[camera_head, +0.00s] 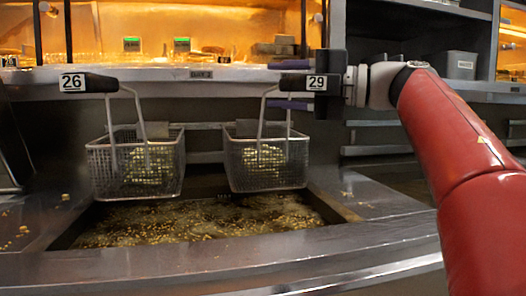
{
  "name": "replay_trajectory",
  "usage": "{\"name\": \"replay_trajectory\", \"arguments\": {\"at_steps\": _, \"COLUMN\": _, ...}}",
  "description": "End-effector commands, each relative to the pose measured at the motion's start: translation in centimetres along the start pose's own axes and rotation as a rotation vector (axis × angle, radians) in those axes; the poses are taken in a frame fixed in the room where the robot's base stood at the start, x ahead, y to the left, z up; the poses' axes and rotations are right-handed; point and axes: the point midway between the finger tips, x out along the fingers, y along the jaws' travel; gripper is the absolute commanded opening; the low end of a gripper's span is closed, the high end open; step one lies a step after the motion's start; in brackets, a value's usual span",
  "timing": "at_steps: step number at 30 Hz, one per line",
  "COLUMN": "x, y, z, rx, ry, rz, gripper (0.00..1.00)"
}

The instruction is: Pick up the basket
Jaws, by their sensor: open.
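Two wire fry baskets hang side by side above the fryer vat. The left basket (137,166) has a black handle (98,84) tagged 26. The right basket (265,160) has a black handle (291,82) tagged 29. Both hold some pale food. My gripper (322,84) is at the outer end of the handle tagged 29, with its dark jaws open around or right beside that handle. I cannot tell whether the jaws touch it. My red arm reaches in from the right.
The fryer vat (75,238) below holds bubbling oil with floating bits. A steel counter edge (230,273) runs along the front. A metal ledge (222,73) lies behind the handles, under a lit warming area. Shelves with a grey bin (460,65) stand at the right.

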Motion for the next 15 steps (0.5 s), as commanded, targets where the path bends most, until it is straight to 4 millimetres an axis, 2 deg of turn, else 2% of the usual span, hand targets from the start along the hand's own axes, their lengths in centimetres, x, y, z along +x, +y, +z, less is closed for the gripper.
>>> {"name": "replay_trajectory", "arguments": {"at_steps": 5, "x": -0.01, "y": 0.0, "z": 0.0, "rx": 0.0, "ry": 0.0, "rz": 0.0, "gripper": 0.46}}
{"name": "replay_trajectory", "arguments": {"at_steps": 15, "x": -0.04, "y": 0.0, "z": 0.0, "rx": 0.0, "ry": 0.0, "rz": 0.0, "gripper": 0.01}}
